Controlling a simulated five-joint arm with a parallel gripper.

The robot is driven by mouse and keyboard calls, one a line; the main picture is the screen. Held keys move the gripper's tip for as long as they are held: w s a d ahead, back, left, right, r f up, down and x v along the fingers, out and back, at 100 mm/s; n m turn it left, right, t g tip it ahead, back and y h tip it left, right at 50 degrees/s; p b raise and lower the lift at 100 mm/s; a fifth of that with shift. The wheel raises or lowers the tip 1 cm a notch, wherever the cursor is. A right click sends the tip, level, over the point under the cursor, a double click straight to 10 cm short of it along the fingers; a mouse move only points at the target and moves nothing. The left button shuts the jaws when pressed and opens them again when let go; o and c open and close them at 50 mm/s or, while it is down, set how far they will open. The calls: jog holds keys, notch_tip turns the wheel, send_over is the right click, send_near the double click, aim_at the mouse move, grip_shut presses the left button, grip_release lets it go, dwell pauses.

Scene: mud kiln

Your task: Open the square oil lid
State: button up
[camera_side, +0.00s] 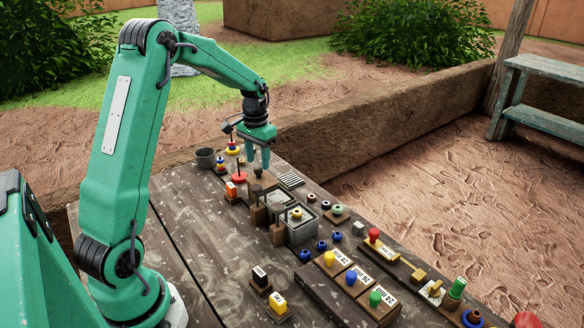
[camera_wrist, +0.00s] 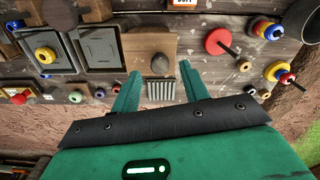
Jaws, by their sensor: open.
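Two square grey metal compartments stand side by side on the wooden bench. One (camera_wrist: 100,47) has a flat grey square face with a raised outline, likely the oil lid; it shows in the side view (camera_side: 281,201). The other (camera_wrist: 45,66) has a yellow ring in it. Beside them is a square wooden block (camera_wrist: 146,44) with a dark round knob (camera_wrist: 159,63) on it. My gripper (camera_side: 258,164) is open and empty, pointing down over the bench near this block. In the wrist view, its fingers (camera_wrist: 162,78) straddle the knob's column, apart from the grey lid.
A slatted grate (camera_side: 291,181) lies beside the block. A red disc on a peg (camera_side: 239,178) and a grey cup (camera_side: 205,158) stand beyond. Labelled blocks (camera_side: 340,259) and several coloured knobs crowd the right edge. The bench's left part (camera_side: 190,235) is mostly clear.

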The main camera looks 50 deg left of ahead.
aim_at(259, 169)
jog(key=shift+r, duration=2.9)
jog(key=s+d+r+m+t, duration=0.1)
jog(key=s+d+r, duration=0.3)
jog(key=d, duration=0.3)
jog(key=s+d+r+t, duration=0.2)
jog(key=s+d+r, duration=0.25)
jog(key=d, duration=0.25)
jog(key=s+d+m+t, duration=0.1)
jog(key=s+d+t, duration=0.1)
jog(key=s+d, duration=0.6)
jog(key=s, duration=0.3)
jog(key=shift+s+d+f+m+t, duration=0.15)
jog(key=shift+d+f+m+t, duration=0.1)
jog(key=shift+d+m+t, duration=0.1)
